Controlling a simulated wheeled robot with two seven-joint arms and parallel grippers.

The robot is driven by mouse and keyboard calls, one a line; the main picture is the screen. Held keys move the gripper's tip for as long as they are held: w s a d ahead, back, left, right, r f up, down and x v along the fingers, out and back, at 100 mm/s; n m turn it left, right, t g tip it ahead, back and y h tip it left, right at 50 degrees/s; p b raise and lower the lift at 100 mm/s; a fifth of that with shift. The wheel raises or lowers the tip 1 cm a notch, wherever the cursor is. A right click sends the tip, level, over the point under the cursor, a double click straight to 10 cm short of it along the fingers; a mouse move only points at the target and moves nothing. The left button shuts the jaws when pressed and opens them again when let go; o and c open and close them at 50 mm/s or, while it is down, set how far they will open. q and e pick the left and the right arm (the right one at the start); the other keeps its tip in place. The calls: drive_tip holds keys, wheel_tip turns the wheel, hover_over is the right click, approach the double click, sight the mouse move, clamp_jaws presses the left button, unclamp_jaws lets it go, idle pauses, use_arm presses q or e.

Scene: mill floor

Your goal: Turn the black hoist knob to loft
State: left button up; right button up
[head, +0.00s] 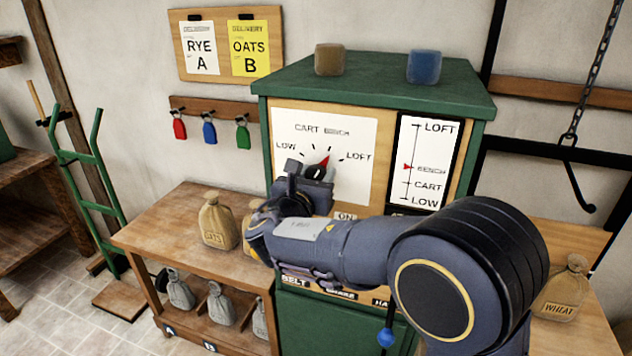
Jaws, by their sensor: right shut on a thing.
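The black hoist knob (314,170) sits on the white dial plate (350,185) on the front of the green-topped cabinet. LOFT is printed further right on the dial. My right gripper (311,176) is at the dial, shut on the knob and hiding much of it. On the tall level gauge (428,143), a red marker (407,167) stands at BENCH. My left gripper is not in view.
A brown block (329,60) and a blue block (424,67) rest on the cabinet top. Oats sack (218,222) stands on the bench at left; wheat sack (562,288) stands at right. Red, blue and green tags hang from the rail (215,111). A hook (577,180) hangs at right.

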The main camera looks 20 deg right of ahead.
drive_tip(key=m+b, duration=0.4)
drive_tip(key=b, duration=0.1)
drive_tip(key=shift+f+m, duration=0.25)
drive_tip(key=shift+m, duration=0.05)
drive_tip(key=shift+r+m+b, duration=0.2)
drive_tip(key=shift+m+b, duration=0.6)
drive_tip(key=shift+b, duration=0.35)
drive_tip(key=o, duration=1)
drive_tip(key=shift+c, duration=0.2)
drive_tip(key=b+v, duration=0.1)
drive_tip(key=v, duration=0.7)
drive_tip(key=shift+w, duration=0.1)
